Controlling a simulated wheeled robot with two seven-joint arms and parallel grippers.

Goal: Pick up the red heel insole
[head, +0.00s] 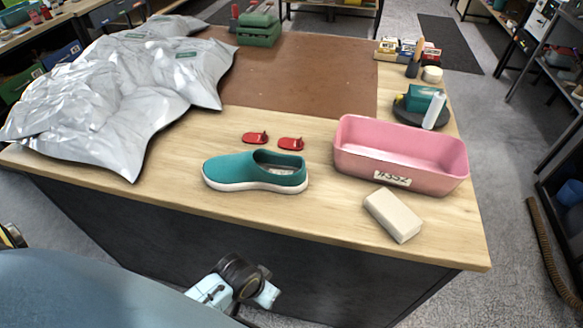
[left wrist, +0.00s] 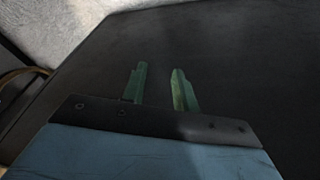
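Two small red heel insoles lie flat side by side on the wooden workbench, the left one (head: 255,138) and the right one (head: 291,144), behind the teal shoe. The teal slip-on shoe (head: 240,170) with a white sole stands upright just in front of them, toe to the left. My left gripper (left wrist: 158,72) shows in the left wrist view with its two green fingers apart and nothing between them. It faces a dark flat panel, and no insole shows there. My right gripper is not in view.
A pink tub (head: 400,152) stands right of the insoles, with a pale block (head: 393,214) before it. Crumpled silver bags (head: 120,85) cover the bench's left. A brown mat (head: 310,75) lies behind. Bare wood (head: 150,195) runs along the front edge, above the dark bench front (head: 130,225).

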